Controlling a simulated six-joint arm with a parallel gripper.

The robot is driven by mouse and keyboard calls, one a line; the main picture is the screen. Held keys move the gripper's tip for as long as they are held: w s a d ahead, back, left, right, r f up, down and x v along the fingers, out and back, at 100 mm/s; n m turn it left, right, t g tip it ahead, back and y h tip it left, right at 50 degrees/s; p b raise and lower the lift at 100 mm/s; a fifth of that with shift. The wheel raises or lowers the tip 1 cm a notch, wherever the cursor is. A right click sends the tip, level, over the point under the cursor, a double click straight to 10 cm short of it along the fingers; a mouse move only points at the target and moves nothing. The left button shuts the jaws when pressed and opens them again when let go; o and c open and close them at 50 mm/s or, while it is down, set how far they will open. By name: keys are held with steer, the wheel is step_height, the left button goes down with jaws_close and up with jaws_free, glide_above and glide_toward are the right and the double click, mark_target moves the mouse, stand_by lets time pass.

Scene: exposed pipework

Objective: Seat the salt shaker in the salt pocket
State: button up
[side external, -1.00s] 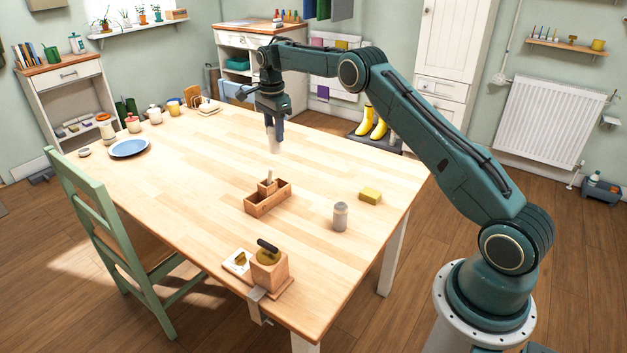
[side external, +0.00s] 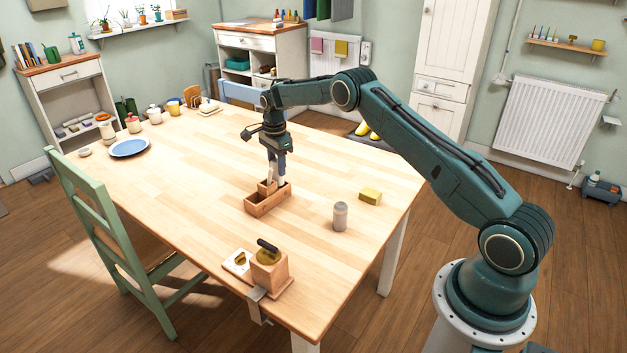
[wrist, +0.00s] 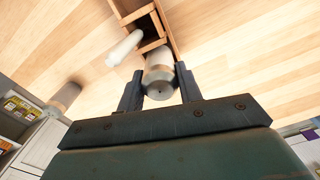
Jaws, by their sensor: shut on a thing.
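A pale shaker with a grey end cap (wrist: 158,75), taken as the salt shaker, is between my gripper's fingers (wrist: 158,92). My gripper (side external: 275,176), shut on it, is low over the wooden caddy (side external: 262,209). The caddy (wrist: 170,30) is an open box with divided pockets. The shaker overlaps its near end in the wrist view; I cannot tell whether its base is inside a pocket or just above. A white rod-like piece (wrist: 125,48) stands at the caddy beside the shaker. The fingers partly hide the shaker in the side view.
A grey shaker (side external: 340,217) stands right of the caddy, near a yellow sponge (side external: 370,197). A wooden block with a dark-handled piece (side external: 268,265) is at the table's front edge. A blue plate (side external: 129,148) and jars are at the far left.

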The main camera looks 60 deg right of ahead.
steer(key=shift+f, duration=1.95)
steer(key=shift+f, duration=0.15)
steer(key=o, duration=1)
step_height(320, 180, up, 12)
steer(key=shift+r, duration=0.15)
